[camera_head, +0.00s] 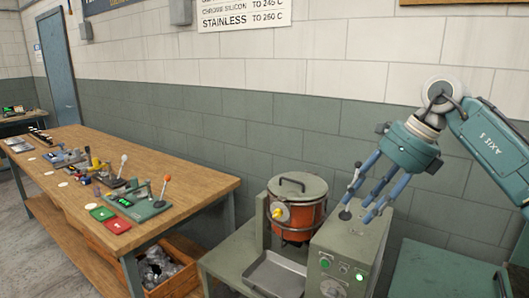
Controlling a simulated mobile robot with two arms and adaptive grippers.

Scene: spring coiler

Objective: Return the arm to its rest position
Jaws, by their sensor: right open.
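My right arm comes in from the right edge. Its gripper (357,214) has long blue-grey fingers that point down and left. My left gripper is not in view.
An orange pot (298,216) with a grey lid stands left of the box, behind a metal tray (273,274). A wooden workbench (215,184) at the left carries several small devices. A crate (179,281) stands below it. A block wall is behind.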

